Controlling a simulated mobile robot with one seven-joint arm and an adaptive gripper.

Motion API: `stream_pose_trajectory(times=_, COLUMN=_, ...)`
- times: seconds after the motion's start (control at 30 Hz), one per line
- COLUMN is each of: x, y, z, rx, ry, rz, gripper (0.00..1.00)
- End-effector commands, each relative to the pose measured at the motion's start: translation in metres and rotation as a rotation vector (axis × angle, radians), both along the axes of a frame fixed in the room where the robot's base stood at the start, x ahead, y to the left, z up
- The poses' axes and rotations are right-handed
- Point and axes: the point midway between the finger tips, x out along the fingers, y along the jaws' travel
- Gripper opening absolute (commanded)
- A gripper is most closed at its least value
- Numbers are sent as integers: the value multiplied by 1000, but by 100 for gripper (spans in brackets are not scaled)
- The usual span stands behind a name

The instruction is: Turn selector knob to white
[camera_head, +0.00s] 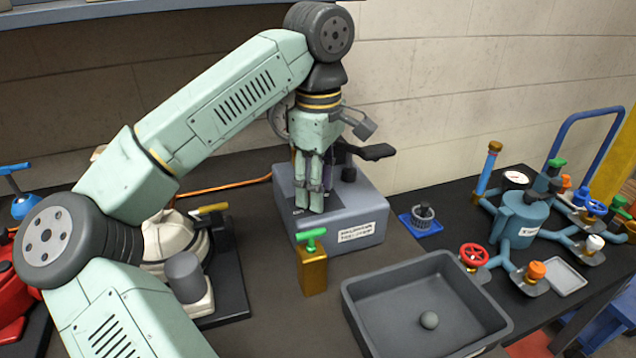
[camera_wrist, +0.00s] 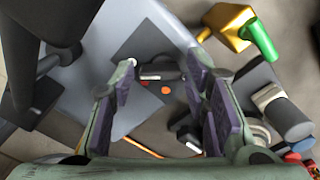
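The selector knob (camera_wrist: 160,73) shows in the wrist view as a small dark bar with a pale end on a dark square plate (camera_wrist: 137,48). An orange dot (camera_wrist: 165,90) and a smaller reddish dot lie by it. The plate is on top of a grey labelled box (camera_head: 365,212), which also shows in the wrist view (camera_wrist: 85,75). My gripper (camera_head: 309,208) points down over the box's left part and hides the knob in the head view. In the wrist view its fingers (camera_wrist: 162,70) are apart, on either side of the knob, with gaps visible.
A black lever (camera_head: 376,151) stands at the box's back right. A brass block with a green handle (camera_head: 314,270) is in front of the box. A grey tray (camera_head: 400,318) holding a ball is right of it. A cream machine (camera_head: 170,240) stands left, and valves (camera_head: 520,220) far right.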

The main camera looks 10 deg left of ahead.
Motion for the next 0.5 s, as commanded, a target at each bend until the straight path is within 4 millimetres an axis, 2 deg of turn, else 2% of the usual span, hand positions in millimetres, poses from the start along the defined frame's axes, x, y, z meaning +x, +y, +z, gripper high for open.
stream_pose_trajectory(times=0.13, x=0, y=0, z=0, rx=0, ry=0, rz=1, gripper=53)
stream_pose_trajectory(times=0.5, x=0, y=1, z=6, rx=2, ry=0, rz=4, gripper=53)
